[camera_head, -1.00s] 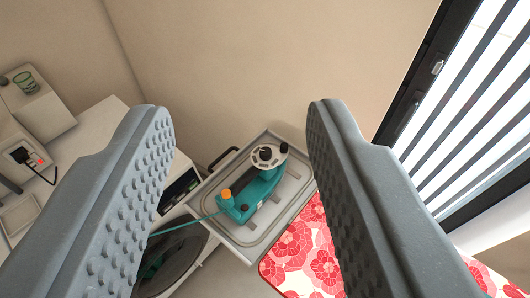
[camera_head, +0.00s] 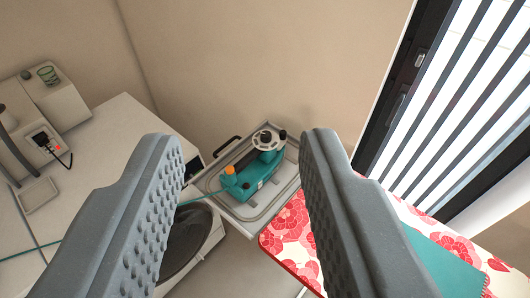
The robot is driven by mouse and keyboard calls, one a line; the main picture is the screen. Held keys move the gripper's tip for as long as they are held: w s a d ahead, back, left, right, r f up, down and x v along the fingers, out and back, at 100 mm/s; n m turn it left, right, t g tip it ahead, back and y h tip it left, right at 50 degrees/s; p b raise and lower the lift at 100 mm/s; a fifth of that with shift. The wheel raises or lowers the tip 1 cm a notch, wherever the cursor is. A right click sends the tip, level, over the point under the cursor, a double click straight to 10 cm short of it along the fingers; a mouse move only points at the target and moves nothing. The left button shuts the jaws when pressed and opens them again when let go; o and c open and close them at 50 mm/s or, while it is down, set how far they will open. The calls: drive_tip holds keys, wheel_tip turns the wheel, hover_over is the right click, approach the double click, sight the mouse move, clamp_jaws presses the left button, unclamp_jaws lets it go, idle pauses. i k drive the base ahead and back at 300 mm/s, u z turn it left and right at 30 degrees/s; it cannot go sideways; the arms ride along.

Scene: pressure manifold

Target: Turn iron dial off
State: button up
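The iron is a teal body (camera_head: 253,176) with a light round dial (camera_head: 268,140) that carries dark knobs and faces up at its upper right end. An orange knob (camera_head: 229,170) sits at its left end. The iron rests on a grey metal tray (camera_head: 270,208) at the end of the ironing board. My gripper (camera_head: 241,142) is open and empty, one grey ridged finger on each side of the picture. The iron shows between the fingers but farther off, and nothing touches it. The dial's setting is too small to read.
The ironing board (camera_head: 285,240) has a red and white flowered cover, with a teal cloth (camera_head: 445,262) on it at right. A teal cord (camera_head: 30,252) runs left from the iron. A white counter (camera_head: 110,140) bears a socket with a plug (camera_head: 42,140). A blinded window (camera_head: 465,110) stands at right.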

sight(266, 136)
drive_tip(key=z, duration=0.05)
drive_tip(key=k, duration=0.8)
drive_tip(key=u, duration=0.6)
drive_tip(key=i, duration=2.15)
drive_tip(key=z, duration=0.4)
